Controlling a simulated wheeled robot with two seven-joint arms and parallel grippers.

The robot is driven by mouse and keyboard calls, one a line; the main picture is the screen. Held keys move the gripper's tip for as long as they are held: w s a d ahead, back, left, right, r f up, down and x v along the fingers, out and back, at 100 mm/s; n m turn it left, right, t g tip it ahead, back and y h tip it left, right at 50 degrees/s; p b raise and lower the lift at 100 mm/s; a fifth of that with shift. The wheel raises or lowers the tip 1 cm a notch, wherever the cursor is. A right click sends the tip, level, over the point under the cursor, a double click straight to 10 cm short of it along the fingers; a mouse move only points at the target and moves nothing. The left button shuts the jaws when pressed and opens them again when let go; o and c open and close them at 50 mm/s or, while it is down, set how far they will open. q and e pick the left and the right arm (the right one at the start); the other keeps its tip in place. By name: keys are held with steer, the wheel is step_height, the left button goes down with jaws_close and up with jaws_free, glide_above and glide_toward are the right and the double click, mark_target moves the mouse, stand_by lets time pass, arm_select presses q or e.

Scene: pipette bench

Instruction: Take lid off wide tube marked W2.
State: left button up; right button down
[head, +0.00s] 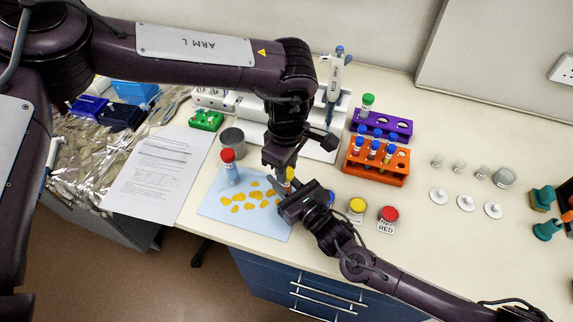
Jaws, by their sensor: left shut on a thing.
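A tube with a yellow lid (290,174) is between my two grippers at the right edge of the blue mat (218,209). My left gripper (283,178) comes down from above and is shut on the yellow lid. My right gripper (290,204) is low beside the same tube, coming from the lower right; its fingers hide much of the tube's lower part, and whether they are closed on it is unclear. A wide tube with a red lid (229,164) stands upright on the mat. No W2 mark is readable on either tube.
An orange rack (378,172) with blue-capped tubes and a purple rack (398,128) with a green-capped tube stand to the right. Yellow (356,206) and red (389,214) pots are near the front edge. A grey cylinder (233,139) stands behind the mat.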

arm_select(q)
steer(key=n, duration=1.8)
steer(key=shift+n, duration=0.4)
steer(key=n, duration=0.6)
steer(key=shift+n, duration=0.3)
steer(key=n, duration=0.8)
steer(key=shift+r+n, duration=0.1)
steer(key=shift+n, duration=0.3)
steer(key=n, duration=0.7)
steer(key=shift+w, duration=0.1)
